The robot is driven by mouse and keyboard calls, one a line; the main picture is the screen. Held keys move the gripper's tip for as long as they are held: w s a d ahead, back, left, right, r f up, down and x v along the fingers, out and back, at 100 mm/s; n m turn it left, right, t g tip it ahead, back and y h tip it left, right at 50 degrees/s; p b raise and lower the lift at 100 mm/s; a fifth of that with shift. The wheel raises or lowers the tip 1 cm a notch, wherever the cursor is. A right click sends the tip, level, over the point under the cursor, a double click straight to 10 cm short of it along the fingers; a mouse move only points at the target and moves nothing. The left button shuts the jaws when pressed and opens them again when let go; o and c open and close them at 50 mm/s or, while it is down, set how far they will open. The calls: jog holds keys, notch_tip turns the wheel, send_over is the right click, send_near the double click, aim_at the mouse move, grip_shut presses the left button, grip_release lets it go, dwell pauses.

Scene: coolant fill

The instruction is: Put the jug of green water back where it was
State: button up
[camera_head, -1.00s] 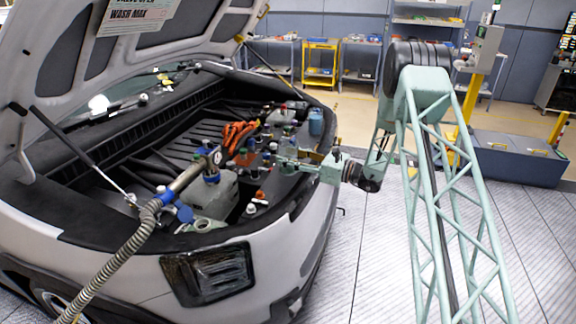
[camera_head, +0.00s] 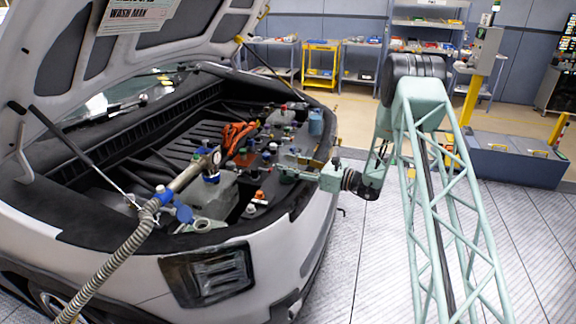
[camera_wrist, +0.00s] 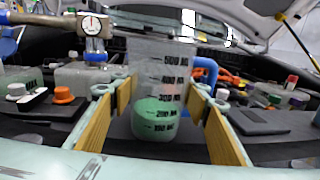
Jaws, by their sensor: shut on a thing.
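The clear jug (camera_wrist: 163,75) has black measuring marks and green water in its lower part, up to about the 300 mark. It stands upright between the two yellow-padded fingers of my gripper (camera_wrist: 158,103) in the wrist view, and my gripper is shut on it. In the head view my gripper (camera_head: 296,172) is over the front right part of the open engine bay, where the jug is small and hard to make out. Whether the jug's base touches the dark surface below cannot be told.
A hose with a gauge-fitted nozzle (camera_head: 205,165) reaches into the bay, left of the jug. Several capped containers and an orange cable bundle (camera_head: 238,135) crowd the bay. The raised hood (camera_head: 120,55) hangs above.

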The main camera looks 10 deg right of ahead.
jog(key=shift+f, duration=0.2)
jog(key=o, duration=1.1)
jog(key=shift+d+r, duration=0.1)
jog(key=shift+r, duration=0.1)
jog(key=shift+p+v, duration=0.75)
jog(key=shift+v, duration=5.2)
jog(key=shift+r, duration=0.1)
